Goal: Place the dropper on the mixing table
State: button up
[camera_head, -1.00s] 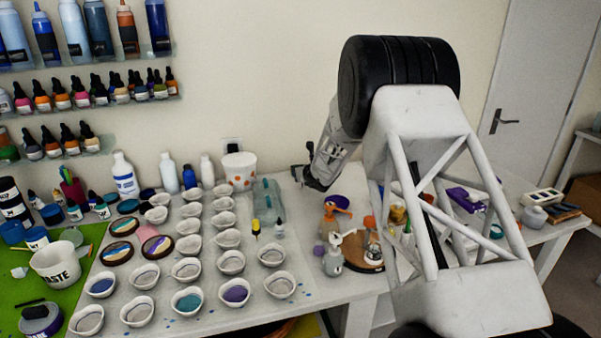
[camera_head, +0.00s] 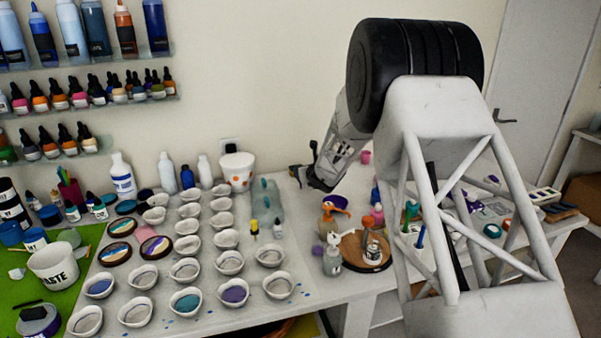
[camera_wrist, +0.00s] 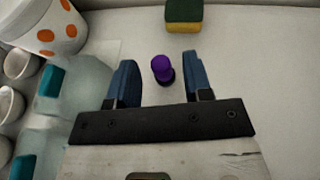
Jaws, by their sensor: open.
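My gripper (camera_head: 306,178) is open at the back of the white table, right of the dotted cup. In the wrist view its two blue fingers (camera_wrist: 160,88) stand on either side of a small upright object with a purple top and dark base (camera_wrist: 162,69). This may be the dropper; I cannot tell for sure. The purple object is just beyond the fingertips or between them, with gaps on both sides, and is not gripped. In the head view it is not visible.
The orange-dotted white cup (camera_head: 237,171) and a clear tray with teal parts (camera_head: 267,200) stand left of my gripper. A green and yellow sponge (camera_wrist: 184,15) lies beyond the fingers. Several cups fill the left table. A round wooden board (camera_head: 372,262) bears bottles to the right.

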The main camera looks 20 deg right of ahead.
jog(key=v, duration=0.8)
dwell(0.4)
jog(key=s+a+r+n+g+y, duration=0.2)
jog(key=s+a+r+n+g, duration=0.1)
jog(key=s+a+r+n, duration=0.65)
jog(key=s+a+r+n+g+y, duration=0.3)
jog(key=s+a+r+n, duration=0.35)
jog(key=s, duration=0.65)
jog(key=s+d+f+n+g+h, duration=0.1)
jog(key=s+n+h, duration=0.3)
jog(key=s, duration=1.3)
jog(key=s+d+f+n+g+h, duration=0.1)
jog(key=s+n+g+h, duration=0.2)
jog(key=s+n, duration=1)
jog(key=s, duration=0.4)
jog(key=shift+s+f+n+g+h, duration=0.3)
jog(key=shift+s+f+g+h, duration=0.05)
jog(key=shift+f+g+h, duration=0.05)
